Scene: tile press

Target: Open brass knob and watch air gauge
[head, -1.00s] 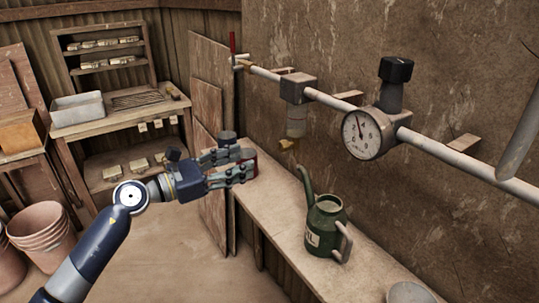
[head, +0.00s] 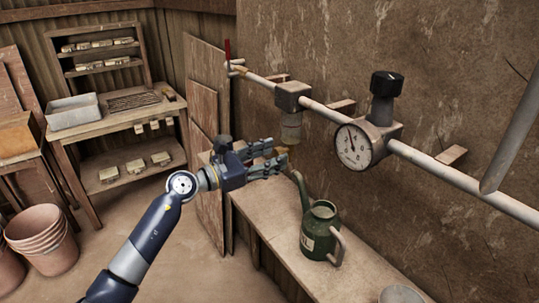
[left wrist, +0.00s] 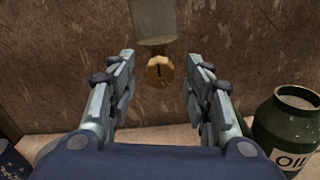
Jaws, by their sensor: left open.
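The brass knob (left wrist: 160,71) shows in the left wrist view, round with a dark mark, below the filter bowl (left wrist: 157,22). My left gripper (left wrist: 160,95) is open, its fingers on either side of the knob's line, apart from it. In the head view my left gripper (head: 281,158) is beside the bowl (head: 291,127), and its fingers partly hide the knob. The round air gauge (head: 354,146) has a white face and a dark needle pointing up, slightly left. A black regulator knob (head: 387,84) stands above it. My right gripper is not in view.
A green oil can (head: 320,232) stands on the bench (head: 274,219) below the pipe (head: 450,177); it is close right in the wrist view (left wrist: 288,130). A red-handled lever (head: 227,51) is at the pipe's far end. Shelves and stacked pots (head: 40,238) stand left.

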